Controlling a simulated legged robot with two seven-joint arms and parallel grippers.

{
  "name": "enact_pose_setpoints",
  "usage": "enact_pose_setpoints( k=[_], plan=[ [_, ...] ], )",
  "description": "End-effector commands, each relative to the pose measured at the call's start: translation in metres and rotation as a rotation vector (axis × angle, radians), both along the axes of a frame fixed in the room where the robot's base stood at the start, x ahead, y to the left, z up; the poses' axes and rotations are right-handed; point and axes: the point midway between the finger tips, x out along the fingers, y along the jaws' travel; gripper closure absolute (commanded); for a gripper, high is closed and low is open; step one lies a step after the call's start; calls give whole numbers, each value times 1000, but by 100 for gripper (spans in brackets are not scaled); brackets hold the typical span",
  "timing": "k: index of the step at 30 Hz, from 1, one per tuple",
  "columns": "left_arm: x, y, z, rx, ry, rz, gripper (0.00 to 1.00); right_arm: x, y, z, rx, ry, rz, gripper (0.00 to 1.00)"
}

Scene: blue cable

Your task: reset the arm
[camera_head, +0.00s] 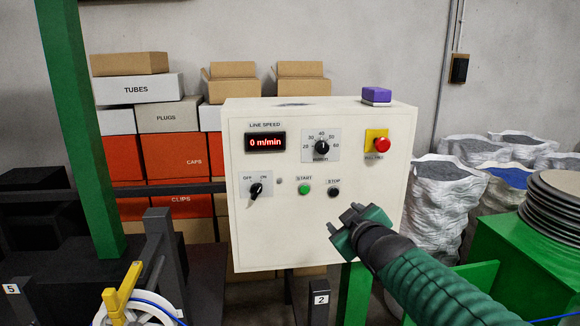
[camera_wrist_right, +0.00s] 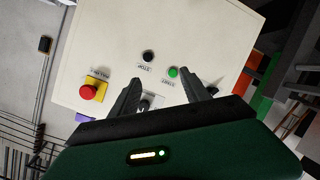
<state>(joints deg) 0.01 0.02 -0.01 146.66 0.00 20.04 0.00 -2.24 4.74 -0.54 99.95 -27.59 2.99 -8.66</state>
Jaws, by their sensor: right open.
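My right arm comes in from the lower right in the head view. Its gripper (camera_head: 344,216) is in front of the lower right part of the white control box (camera_head: 290,235), below the black STOP button (camera_head: 334,192). The right wrist view shows the gripper (camera_wrist_right: 161,76) open, with two dark fingers apart and nothing held between them. Whether a finger touches the panel cannot be told. The green START button (camera_head: 305,189) and red push-button (camera_head: 382,145) on its yellow plate are uncovered. My left gripper is in neither view.
The display (camera_head: 265,142) reads 0 m/min. A speed knob (camera_head: 321,147) and OFF/ON switch (camera_head: 256,190) are on the panel. A purple-topped block (camera_head: 376,95) sits on the box. A green post (camera_head: 85,130), blue cable reel (camera_head: 137,310) and green stand (camera_head: 520,262) flank it.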

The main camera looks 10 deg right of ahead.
Motion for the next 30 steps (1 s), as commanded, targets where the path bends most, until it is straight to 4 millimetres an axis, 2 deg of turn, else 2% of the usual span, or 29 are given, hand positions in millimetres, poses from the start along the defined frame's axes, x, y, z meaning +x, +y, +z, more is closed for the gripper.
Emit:
enact_pose_setpoints(
  k=[1, 3, 5, 6, 8, 9, 11, 12, 13, 16, 19, 21, 30],
  plan=[
    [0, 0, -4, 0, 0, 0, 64, -14, -5, -45, 45, 92, -30, 45],
    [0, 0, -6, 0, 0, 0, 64, -40, -10, -105, 114, 225, -82, 45],
    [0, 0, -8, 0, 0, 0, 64, -67, -14, -154, 169, 339, -129, 45],
    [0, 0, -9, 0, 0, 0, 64, -87, -16, -185, 205, 413, -163, 45],
    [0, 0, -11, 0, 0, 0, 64, -122, -18, -228, 256, 525, -217, 45],
    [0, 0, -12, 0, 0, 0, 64, -147, -18, -256, 289, 599, -255, 45],
    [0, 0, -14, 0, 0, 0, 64, -186, -18, -292, 334, 706, -313, 45],
    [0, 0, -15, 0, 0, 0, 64, -212, -18, -312, 361, 770, -350, 45],
    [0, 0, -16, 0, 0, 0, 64, -231, -17, -325, 381, 814, -377, 45],
    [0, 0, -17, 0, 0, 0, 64, -280, -15, -355, 426, 929, -450, 45],
    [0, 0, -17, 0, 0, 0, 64, -307, -13, -369, 449, 987, -490, 45],
    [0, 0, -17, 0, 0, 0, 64, -313, -13, -372, 454, 1002, -500, 45],
    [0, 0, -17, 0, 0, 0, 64, -312, -13, -372, 454, 1002, -499, 45]
  ],
)
